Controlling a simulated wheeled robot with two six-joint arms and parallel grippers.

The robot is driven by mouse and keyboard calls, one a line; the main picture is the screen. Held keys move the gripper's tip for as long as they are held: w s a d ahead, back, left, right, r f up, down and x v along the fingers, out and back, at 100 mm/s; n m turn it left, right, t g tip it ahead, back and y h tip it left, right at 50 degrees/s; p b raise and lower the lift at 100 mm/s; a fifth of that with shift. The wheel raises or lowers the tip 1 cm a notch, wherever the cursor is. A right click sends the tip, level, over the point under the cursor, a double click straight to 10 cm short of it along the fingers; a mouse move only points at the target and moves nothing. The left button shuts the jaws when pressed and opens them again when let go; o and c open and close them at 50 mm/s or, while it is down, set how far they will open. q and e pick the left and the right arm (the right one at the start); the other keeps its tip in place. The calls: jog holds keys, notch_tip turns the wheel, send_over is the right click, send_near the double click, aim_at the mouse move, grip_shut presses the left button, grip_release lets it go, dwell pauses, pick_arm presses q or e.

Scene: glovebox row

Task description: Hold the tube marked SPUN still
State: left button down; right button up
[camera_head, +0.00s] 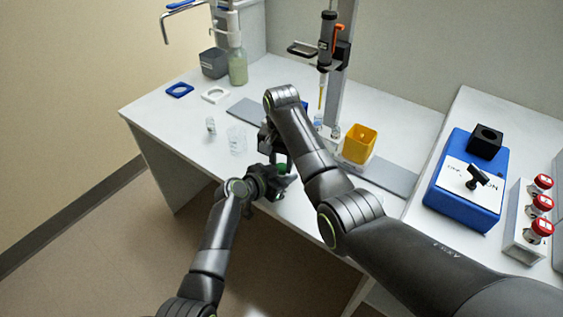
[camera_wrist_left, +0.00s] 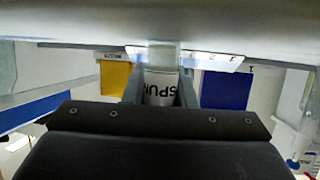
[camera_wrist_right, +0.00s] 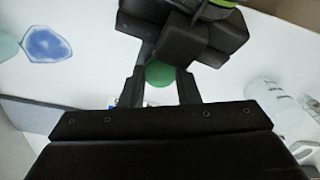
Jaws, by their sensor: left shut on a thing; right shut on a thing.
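The tube marked SPUN (camera_wrist_left: 160,88) shows in the left wrist view, with dark lettering on a pale band. My left gripper (camera_wrist_left: 161,96) is shut on it, one finger on each side. A green cap (camera_wrist_right: 160,73) sits between the fingers of my right gripper (camera_wrist_right: 160,88), which is shut on it; the cap is a small green patch in the head view (camera_head: 282,168). There the two grippers meet near the bench's front edge, and the tube is mostly hidden by them. Whether the cap touches the tube cannot be told.
A yellow box (camera_head: 359,144) stands right of the grippers, near a pipette (camera_head: 327,40) on a stand. A blue device (camera_head: 465,195) and red knobs (camera_head: 542,204) are farther right. A clear beaker (camera_head: 237,140) and small vial (camera_head: 210,125) stand left. The bench's front left is mostly clear.

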jog(key=o, duration=1.1)
jog(key=shift+r, duration=0.1)
notch_tip(320, 180, up, 4)
jog(key=shift+r, duration=0.15)
jog(key=shift+c, duration=0.4)
notch_tip(320, 180, up, 3)
jog(key=m, duration=0.3)
jog(key=shift+f, duration=0.3)
notch_tip(320, 180, down, 7)
jog(key=shift+r, duration=0.1)
